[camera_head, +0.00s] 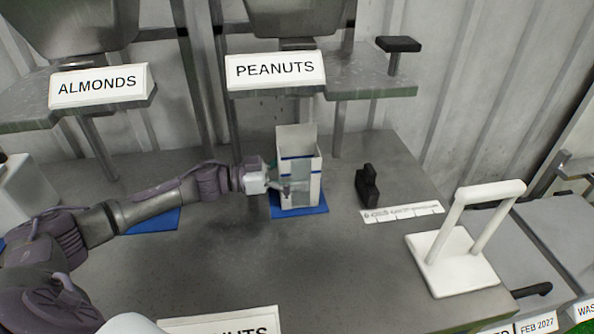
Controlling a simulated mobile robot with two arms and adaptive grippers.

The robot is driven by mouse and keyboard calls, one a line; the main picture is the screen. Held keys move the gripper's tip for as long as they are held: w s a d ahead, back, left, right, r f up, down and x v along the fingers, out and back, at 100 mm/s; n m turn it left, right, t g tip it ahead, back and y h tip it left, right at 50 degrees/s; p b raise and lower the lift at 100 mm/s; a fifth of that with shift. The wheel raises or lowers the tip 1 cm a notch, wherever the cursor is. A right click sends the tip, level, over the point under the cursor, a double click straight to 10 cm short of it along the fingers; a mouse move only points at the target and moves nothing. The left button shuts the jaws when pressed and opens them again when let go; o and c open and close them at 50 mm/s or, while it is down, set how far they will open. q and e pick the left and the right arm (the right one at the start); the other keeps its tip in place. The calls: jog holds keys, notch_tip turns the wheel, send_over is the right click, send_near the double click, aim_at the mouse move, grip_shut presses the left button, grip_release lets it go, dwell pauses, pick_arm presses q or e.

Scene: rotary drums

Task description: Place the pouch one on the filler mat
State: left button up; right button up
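The pouch (314,188), a white upright packet with blue bands and an open-looking top, stands at the blue mat (311,210) under the PEANUTS sign. Its base appears to be on the mat. My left gripper (290,188) reaches in from the left at the pouch's lower half. One finger shows across the pouch's front and the other is hidden, so I cannot tell if it grips. A second blue mat (155,221) lies further left, partly covered by my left arm. My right gripper is not in view.
ALMONDS (98,85) and PEANUTS (276,70) signs hang on the metal shelves above. A white handled stand (455,262) is at the right edge. The table's middle front is clear.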

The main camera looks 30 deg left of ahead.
pick_arm(q)
jog(key=shift+r, duration=0.15)
jog(key=shift+s+a, duration=0.2)
jog(key=shift+a, duration=0.1)
jog(key=b+v, duration=0.1)
jog(key=v, duration=1)
jog(key=shift+s+a, duration=0.1)
jog(key=shift+s, duration=0.05)
